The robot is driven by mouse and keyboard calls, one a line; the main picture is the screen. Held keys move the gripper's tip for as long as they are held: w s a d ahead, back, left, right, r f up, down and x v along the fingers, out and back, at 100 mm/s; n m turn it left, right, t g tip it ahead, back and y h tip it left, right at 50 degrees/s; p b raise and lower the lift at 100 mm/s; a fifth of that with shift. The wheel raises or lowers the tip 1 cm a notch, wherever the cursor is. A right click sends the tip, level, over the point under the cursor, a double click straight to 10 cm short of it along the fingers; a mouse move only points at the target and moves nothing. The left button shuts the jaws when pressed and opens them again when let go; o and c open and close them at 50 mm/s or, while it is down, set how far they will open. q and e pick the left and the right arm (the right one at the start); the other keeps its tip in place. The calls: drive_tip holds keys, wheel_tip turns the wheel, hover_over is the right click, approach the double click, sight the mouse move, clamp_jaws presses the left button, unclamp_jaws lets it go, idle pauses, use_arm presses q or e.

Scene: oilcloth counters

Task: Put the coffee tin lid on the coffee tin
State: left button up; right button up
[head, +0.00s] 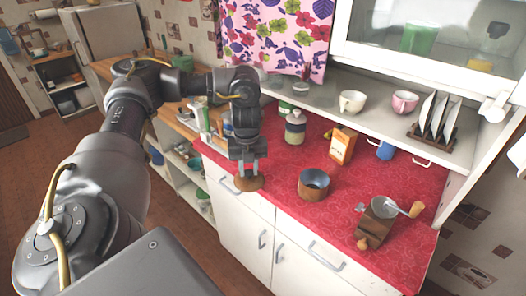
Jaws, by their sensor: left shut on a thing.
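My left gripper (249,173) points down over the front edge of the red counter. It is shut on a round brown lid (249,184), which I take for the coffee tin lid. The lid is held roughly level; the fingers hide part of its top. An open round tin (313,188), brown with a grey-blue inside, stands upright on the red cloth to the right of the lid, apart from it. It looks like the coffee tin. My right gripper is out of view.
A coffee grinder (378,222) stands right of the tin, near the front. Behind stand an orange box (341,147), a jar (295,130) and a blue cup (386,150). A shelf above holds cups (352,102) and a plate rack (433,137). Cloth around the tin is clear.

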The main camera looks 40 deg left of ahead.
sight(240, 186)
use_arm(q)
drive_tip(key=s, duration=0.4)
drive_tip(key=w+d+n, duration=0.1)
drive_tip(key=d+n, duration=0.6)
drive_tip(key=d, duration=0.4)
drive_tip(key=w+d+r+n+b, duration=0.1)
drive_tip(key=w+d+n, duration=0.1)
drive_tip(key=d+n, duration=0.6)
drive_tip(key=d, duration=0.4)
drive_tip(key=shift+d+r, duration=0.2)
drive_tip(key=shift+r, duration=0.1)
